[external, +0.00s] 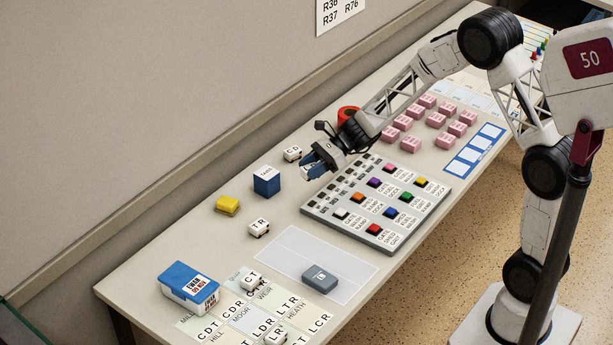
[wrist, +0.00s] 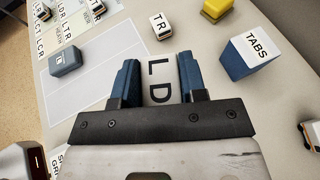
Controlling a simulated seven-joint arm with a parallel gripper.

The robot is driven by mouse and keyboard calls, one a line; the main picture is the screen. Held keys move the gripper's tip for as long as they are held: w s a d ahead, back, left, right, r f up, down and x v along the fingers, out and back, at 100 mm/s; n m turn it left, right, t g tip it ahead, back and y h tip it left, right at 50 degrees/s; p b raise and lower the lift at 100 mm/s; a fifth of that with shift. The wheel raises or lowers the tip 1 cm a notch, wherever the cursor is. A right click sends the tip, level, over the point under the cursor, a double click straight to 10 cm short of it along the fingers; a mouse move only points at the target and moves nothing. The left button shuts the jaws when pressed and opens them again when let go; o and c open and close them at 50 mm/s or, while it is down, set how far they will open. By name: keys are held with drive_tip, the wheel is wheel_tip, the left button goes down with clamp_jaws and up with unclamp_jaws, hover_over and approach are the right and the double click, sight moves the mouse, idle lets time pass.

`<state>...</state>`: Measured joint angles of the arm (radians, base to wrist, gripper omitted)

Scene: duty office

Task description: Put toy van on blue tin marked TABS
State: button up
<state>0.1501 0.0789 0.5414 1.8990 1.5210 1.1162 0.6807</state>
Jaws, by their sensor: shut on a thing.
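The blue tin marked TABS (external: 267,183) stands upright on the table, left of my gripper (external: 314,170). In the wrist view the tin (wrist: 249,56) is at the upper right, its white top reading TABS. My gripper's blue fingers (wrist: 158,70) are shut on a small white toy van (wrist: 160,84) lettered LD on top. The fingers hide its sides. The held van is apart from the tin, near the upper left corner of the button panel. Its height above the table is hard to tell.
Similar white lettered blocks stand near the tin, TR (external: 259,228) in front and CD (external: 292,153) behind. A yellow block (external: 228,205) is left of it. The grey button panel (external: 380,205) lies to the right. A blue-lidded box (external: 190,285) and grey block (external: 320,277) are nearer.

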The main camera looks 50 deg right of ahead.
drive_tip(key=shift+d, duration=0.15)
drive_tip(key=shift+w, duration=0.1)
hover_over(266, 172)
drive_tip(key=shift+f, duration=0.75)
idle(0.3)
drive_tip(key=shift+f, duration=1.75)
drive_tip(key=shift+f, duration=0.1)
drive_tip(key=o, duration=0.9)
